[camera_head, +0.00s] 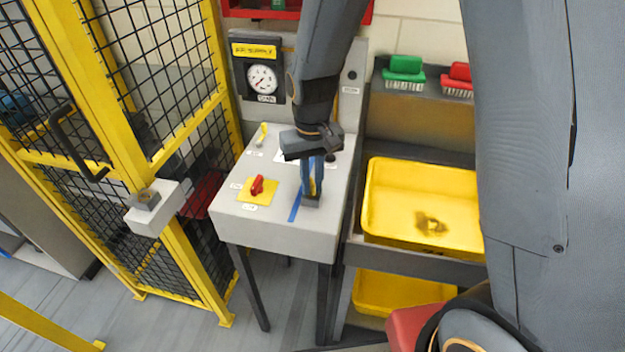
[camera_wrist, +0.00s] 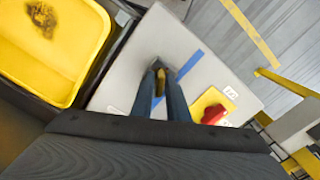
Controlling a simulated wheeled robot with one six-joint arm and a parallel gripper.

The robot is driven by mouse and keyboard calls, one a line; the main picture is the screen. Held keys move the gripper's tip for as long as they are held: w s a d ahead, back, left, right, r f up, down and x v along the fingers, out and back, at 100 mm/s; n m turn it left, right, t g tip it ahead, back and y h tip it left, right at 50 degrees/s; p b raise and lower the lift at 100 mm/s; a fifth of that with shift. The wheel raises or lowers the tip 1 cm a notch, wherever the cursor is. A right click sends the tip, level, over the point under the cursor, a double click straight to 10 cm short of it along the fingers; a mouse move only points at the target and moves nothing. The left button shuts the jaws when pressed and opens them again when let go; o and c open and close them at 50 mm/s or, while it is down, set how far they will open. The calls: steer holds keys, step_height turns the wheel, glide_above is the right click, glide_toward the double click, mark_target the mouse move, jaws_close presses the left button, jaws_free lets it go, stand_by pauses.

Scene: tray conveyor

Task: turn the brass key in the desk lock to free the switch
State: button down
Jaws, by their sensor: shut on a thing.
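My gripper (camera_head: 311,190) points down over the grey desk (camera_head: 278,232), its two blue fingers close together. In the wrist view the fingers (camera_wrist: 161,92) are shut on the brass key (camera_wrist: 159,80), of which only a narrow strip shows between them. The key's tip is at a small dark lock block (camera_head: 312,203) on the desk top; the fingers hide most of the lock, and I cannot tell how far the key is turned. The red switch (camera_head: 257,186) sits on a yellow plate (camera_head: 246,195) left of the lock. It also shows in the wrist view (camera_wrist: 212,114).
A blue tape strip (camera_head: 295,207) runs beside the lock. A small yellow lever (camera_head: 263,134) and a gauge (camera_head: 262,79) are at the desk's back. A yellow tray (camera_head: 467,245) stands right. A yellow-framed mesh fence (camera_head: 185,142) with a latch block (camera_head: 148,205) stands left.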

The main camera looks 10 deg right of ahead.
stand_by(0.3)
steer(key=shift+m, duration=1.5)
steer(key=shift+m, duration=1.5)
steer(key=c, duration=1.6)
jaws_free()
steer(key=shift+c, duration=0.2)
steer(key=shift+r, duration=0.1)
